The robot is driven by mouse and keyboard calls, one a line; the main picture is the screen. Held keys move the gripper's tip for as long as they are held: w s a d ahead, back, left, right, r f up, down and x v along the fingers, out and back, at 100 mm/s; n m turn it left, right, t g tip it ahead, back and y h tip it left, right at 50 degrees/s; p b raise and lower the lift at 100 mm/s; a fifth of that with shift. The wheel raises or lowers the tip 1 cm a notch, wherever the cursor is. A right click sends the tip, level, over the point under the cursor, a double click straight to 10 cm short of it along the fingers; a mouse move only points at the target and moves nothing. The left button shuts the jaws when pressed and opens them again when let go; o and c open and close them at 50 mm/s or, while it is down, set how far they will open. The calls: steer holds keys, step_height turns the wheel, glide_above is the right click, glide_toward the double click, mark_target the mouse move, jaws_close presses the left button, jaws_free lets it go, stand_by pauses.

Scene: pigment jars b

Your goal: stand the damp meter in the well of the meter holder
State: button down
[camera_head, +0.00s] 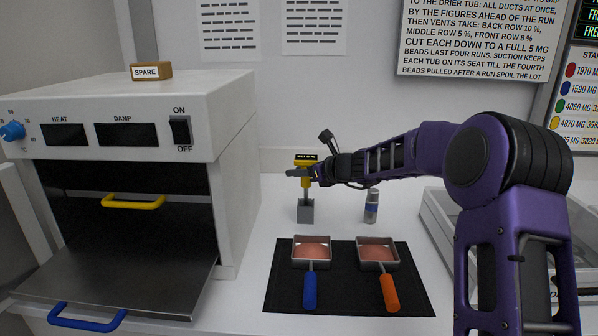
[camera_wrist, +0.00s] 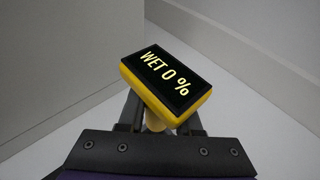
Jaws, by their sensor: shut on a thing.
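The damp meter (camera_head: 305,159) is yellow with a dark display on top. In the wrist view the damp meter (camera_wrist: 168,82) shows its lit display, reading "WET 0 %". My gripper (camera_head: 303,172) is shut on the meter below its display head. The meter looks upright, and a thin shaft runs down below the yellow body. The meter holder (camera_head: 305,212) is a small grey block on the bench, directly under the meter in the head view. The shaft's lower end meets the block's top in the picture. I cannot tell whether the tip is inside the well.
A grey cylinder with a blue band (camera_head: 371,207) stands right of the holder. In front, a black mat (camera_head: 342,283) carries two square pans with blue and orange handles. The drier (camera_head: 216,148) stands at left, its door open. A clear-sided box (camera_head: 436,218) is at right.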

steer(key=shift+f+b, duration=0.5)
steer(key=shift+f, duration=1.8)
steer(key=c, duration=0.5)
jaws_free()
steer(key=p+v, duration=0.1)
steer(key=v, duration=1.6)
steer(key=shift+s+d, duration=0.15)
steer(key=shift+s, duration=0.05)
